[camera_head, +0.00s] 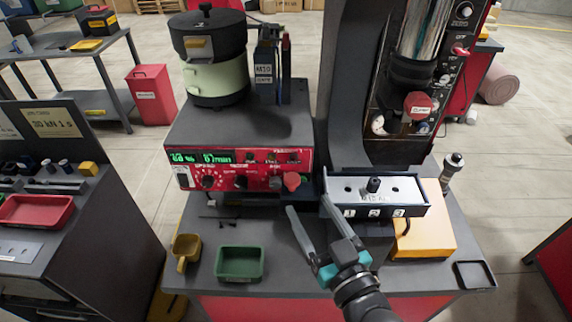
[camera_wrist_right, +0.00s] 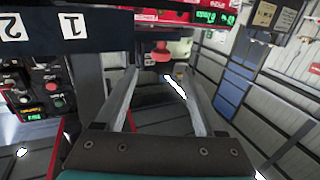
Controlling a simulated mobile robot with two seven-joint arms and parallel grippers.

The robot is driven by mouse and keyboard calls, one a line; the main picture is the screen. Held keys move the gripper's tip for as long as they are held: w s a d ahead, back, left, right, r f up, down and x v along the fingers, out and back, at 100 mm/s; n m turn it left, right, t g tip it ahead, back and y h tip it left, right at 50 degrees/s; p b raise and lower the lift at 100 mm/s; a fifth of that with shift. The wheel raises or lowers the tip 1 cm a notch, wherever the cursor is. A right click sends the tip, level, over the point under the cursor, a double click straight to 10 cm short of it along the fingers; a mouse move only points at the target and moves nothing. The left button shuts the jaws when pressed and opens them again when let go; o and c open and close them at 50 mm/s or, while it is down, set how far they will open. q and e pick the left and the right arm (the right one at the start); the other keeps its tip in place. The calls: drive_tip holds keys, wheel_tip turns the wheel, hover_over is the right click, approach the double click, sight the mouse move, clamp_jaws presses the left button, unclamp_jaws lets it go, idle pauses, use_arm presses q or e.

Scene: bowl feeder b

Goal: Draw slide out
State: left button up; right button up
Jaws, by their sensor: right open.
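The slide is a pale silver plate (camera_head: 350,188) with a black knob (camera_head: 373,185), lying in a dark blue holder (camera_head: 335,210) marked 1, 2, 3 in front of the press. In the right wrist view the holder's marked front (camera_wrist_right: 105,27) crosses the top left, upside down; the knob does not show there. My right gripper (camera_head: 308,208) is open and empty, just left of the holder and low in front of the red control box. Its two fingers (camera_wrist_right: 160,78) are spread wide in the right wrist view. My left gripper is not in view.
The red control box (camera_head: 250,178) with a red knob (camera_head: 291,181) stands left of the holder, under a bowl feeder (camera_head: 216,80). A green tray (camera_head: 240,262) and yellow scoop (camera_head: 186,250) lie left of my right gripper. A yellow block (camera_head: 425,235) is beside the holder.

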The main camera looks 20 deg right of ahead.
drive_tip(key=w, duration=0.4)
drive_tip(key=w+a, duration=0.1)
drive_tip(key=w, duration=0.7)
drive_tip(key=shift+w+a+p, duration=0.1)
drive_tip(key=shift+a+p, duration=0.15)
drive_tip(key=shift+p, duration=0.15)
clamp_jaws()
idle(0.9)
